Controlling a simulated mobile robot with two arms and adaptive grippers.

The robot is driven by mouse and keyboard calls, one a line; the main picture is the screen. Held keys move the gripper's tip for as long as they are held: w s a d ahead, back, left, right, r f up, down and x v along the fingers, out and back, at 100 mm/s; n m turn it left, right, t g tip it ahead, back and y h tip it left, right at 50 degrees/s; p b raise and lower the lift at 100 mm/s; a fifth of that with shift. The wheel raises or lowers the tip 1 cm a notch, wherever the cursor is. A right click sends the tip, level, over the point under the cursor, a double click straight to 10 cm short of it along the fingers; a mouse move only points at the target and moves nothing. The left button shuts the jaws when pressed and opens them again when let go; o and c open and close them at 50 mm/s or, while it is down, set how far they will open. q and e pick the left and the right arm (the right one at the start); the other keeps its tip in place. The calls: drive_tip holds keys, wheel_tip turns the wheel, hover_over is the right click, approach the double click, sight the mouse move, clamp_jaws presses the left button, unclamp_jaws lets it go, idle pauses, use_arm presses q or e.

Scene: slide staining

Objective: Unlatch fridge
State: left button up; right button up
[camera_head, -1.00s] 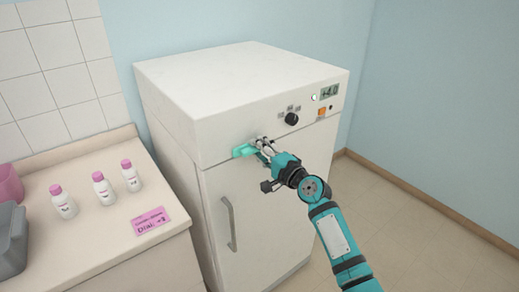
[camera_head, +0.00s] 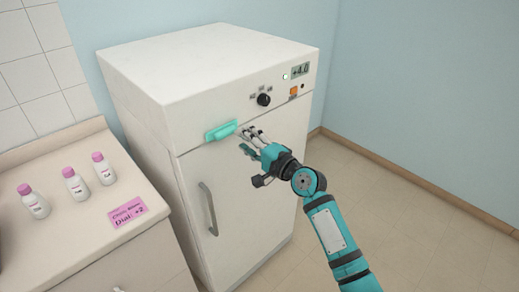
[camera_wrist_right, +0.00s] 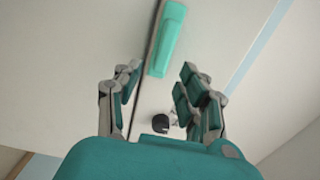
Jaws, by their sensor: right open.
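The white fridge (camera_head: 245,190) stands against the wall, its door shut. A teal latch (camera_head: 221,130) sits across the seam between the door and the upper panel, and it also shows in the right wrist view (camera_wrist_right: 168,40). A grey vertical door handle (camera_head: 208,208) is lower on the door. My right gripper (camera_head: 247,140) is open and empty, just right of the latch and apart from it. In the right wrist view, the latch lies beyond the fingertips (camera_wrist_right: 157,78). My left gripper is not in view.
The upper panel has a black dial (camera_head: 264,100), an orange button (camera_head: 294,91) and a display (camera_head: 300,71) reading +4.0. The counter (camera_head: 85,225) at left holds pink-capped bottles (camera_head: 75,184) and a pink note (camera_head: 126,212). The floor (camera_head: 400,215) at right is clear.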

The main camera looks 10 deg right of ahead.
drive_tip(key=v, duration=0.6)
drive_tip(key=shift+s, duration=0.15)
drive_tip(key=shift+d, duration=0.1)
drive_tip(key=s+d+f+n+g+h, duration=0.1)
drive_tip(key=d+f+h, duration=0.1)
drive_tip(key=f, duration=1)
drive_tip(key=s+d+f+g+h, duration=0.1)
drive_tip(key=d+f+g+h, duration=0.15)
drive_tip(key=f, duration=0.95)
drive_tip(key=s+d+f+n+g+h, duration=0.1)
drive_tip(key=s+d+f, duration=0.1)
drive_tip(key=s+f, duration=0.45)
drive_tip(key=s+d+f+n+g+h, duration=0.1)
drive_tip(key=s+d+f+n+h, duration=0.15)
drive_tip(key=f, duration=0.75)
drive_tip(key=s+d+f+n+g+h, duration=0.1)
drive_tip(key=s+d+f+n+g, duration=0.1)
drive_tip(key=s+f, duration=0.7)
drive_tip(key=s+d+f+n+g, duration=0.1)
drive_tip(key=s+f+n+g, duration=0.1)
drive_tip(key=s+f, duration=0.7)
drive_tip(key=s+d+f+n+g, duration=0.1)
drive_tip(key=s+f+n+g, duration=0.1)
drive_tip(key=s, duration=1.1)
drive_tip(key=s+d+f+n+g+h, duration=0.1)
drive_tip(key=s+d+f+n+g, duration=0.1)
drive_tip(key=s, duration=1.1)
drive_tip(key=shift+f+n+h, duration=0.3)
drive_tip(key=shift+f+n, duration=0.25)
